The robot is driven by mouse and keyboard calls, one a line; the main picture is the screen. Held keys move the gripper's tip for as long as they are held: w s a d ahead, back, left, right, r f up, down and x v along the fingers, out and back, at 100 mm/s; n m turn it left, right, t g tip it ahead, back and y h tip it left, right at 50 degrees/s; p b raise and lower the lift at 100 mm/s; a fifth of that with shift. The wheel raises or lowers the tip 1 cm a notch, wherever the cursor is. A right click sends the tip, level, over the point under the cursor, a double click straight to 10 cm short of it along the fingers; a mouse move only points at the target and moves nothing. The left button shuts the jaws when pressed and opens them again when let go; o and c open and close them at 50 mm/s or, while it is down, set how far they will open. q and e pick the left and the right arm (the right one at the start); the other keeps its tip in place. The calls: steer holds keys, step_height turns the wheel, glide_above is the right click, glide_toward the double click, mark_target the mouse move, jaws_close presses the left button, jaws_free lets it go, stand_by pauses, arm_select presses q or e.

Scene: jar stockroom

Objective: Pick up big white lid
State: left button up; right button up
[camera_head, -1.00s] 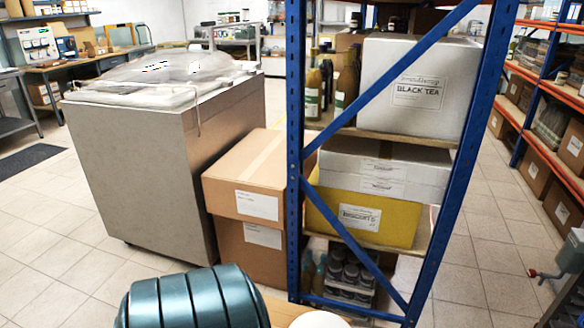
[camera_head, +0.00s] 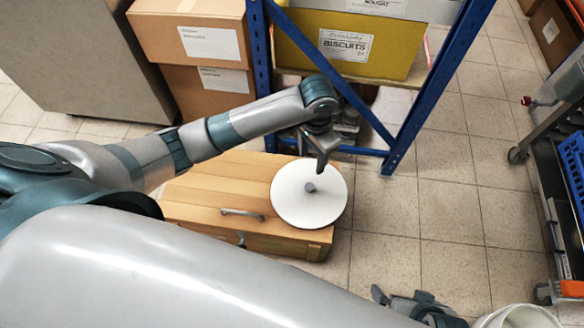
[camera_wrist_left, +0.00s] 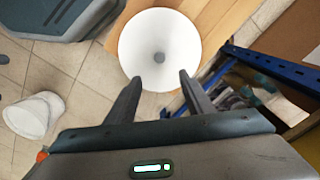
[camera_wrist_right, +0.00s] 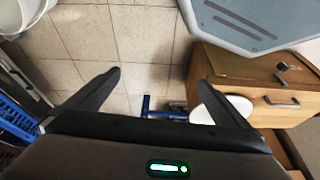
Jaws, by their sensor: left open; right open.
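The big white lid (camera_head: 292,205) is a round disc with a grey knob (camera_head: 310,187). It lies on a wooden chest, overhanging its right end. My left gripper (camera_head: 322,163) is open and empty above the lid, close to the knob in the picture. In the left wrist view the lid (camera_wrist_left: 145,35) lies beyond the open fingertips, and the knob is not between them. My right gripper (camera_head: 405,306) is at the bottom edge, away from the lid. In the right wrist view it is open and empty, and the lid (camera_wrist_right: 235,102) is partly hidden behind a finger.
The wooden chest (camera_head: 190,212) has a metal handle. A blue-framed shelf (camera_head: 410,118) with a yellow biscuits box (camera_head: 350,42) stands just behind. Cardboard boxes (camera_head: 195,40) are at the back left. A white bucket (camera_head: 518,317) and a cart with a blue crate (camera_head: 574,165) are at right.

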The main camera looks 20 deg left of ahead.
arm_select(q)
steer(key=shift+s+a+r, duration=0.1)
steer(key=shift+r, duration=0.05)
arm_select(e)
steer(key=shift+r, duration=0.1)
arm_select(q)
steer(key=b, duration=0.3)
glide_above(308, 187)
step_height(308, 187, down, 11)
steer(key=shift+f, duration=0.65)
arm_select(e)
steer(key=shift+w+a+r+t+y, duration=0.1)
steer(key=shift+w+a+t+y, duration=0.25)
steer(key=shift+w+a+t, duration=0.4)
steer(key=shift+w+a+t+y, duration=0.35)
steer(key=shift+w+a, duration=0.15)
steer(key=shift+a, duration=0.5)
